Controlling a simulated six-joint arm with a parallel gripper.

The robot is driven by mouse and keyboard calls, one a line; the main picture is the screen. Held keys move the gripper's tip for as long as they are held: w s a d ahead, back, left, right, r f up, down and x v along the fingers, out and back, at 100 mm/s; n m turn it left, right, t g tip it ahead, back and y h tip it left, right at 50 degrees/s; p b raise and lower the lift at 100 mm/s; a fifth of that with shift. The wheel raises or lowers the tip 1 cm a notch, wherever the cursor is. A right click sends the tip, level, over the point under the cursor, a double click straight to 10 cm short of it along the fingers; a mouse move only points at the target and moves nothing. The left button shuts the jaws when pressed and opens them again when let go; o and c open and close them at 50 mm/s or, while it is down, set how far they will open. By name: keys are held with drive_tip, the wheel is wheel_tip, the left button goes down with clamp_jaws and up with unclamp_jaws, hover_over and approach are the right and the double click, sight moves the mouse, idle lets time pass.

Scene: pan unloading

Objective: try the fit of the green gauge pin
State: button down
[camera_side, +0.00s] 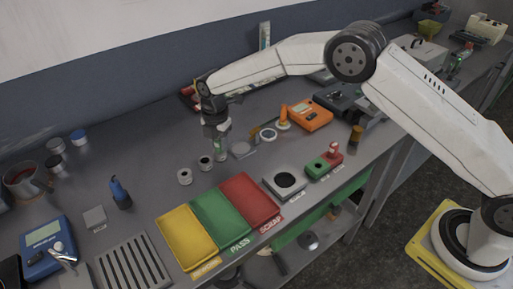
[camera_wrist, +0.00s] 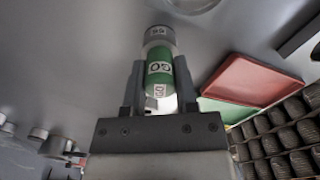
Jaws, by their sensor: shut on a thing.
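The green gauge pin (camera_wrist: 159,68) is between the two fingers of my gripper (camera_wrist: 160,86) in the wrist view. It has a green band marked GO and a grey end. In the side view the pin (camera_side: 221,152) hangs roughly upright below my gripper (camera_side: 217,134), over the bench behind the trays. My gripper is shut on it. Two small ring-shaped parts with dark holes, one nearer (camera_side: 185,177) and one farther (camera_side: 205,163), stand on the bench to the left of the pin. I cannot tell whether the pin touches anything below it.
Yellow (camera_side: 184,239), green PASS (camera_side: 222,219) and red SCRAP (camera_side: 250,200) trays lie in front. A grey block with a round dark opening (camera_side: 272,179) and a green-and-red fixture (camera_side: 318,169) sit to their right. An orange device (camera_side: 309,115) stands behind.

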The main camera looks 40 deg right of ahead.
drive_tip(key=shift+r, duration=0.25)
drive_tip(key=shift+r, duration=0.35)
drive_tip(key=shift+r, duration=0.35)
drive_tip(key=shift+r, duration=0.7)
drive_tip(key=shift+r, duration=0.35)
drive_tip(key=shift+r, duration=0.35)
drive_tip(key=shift+r, duration=0.2)
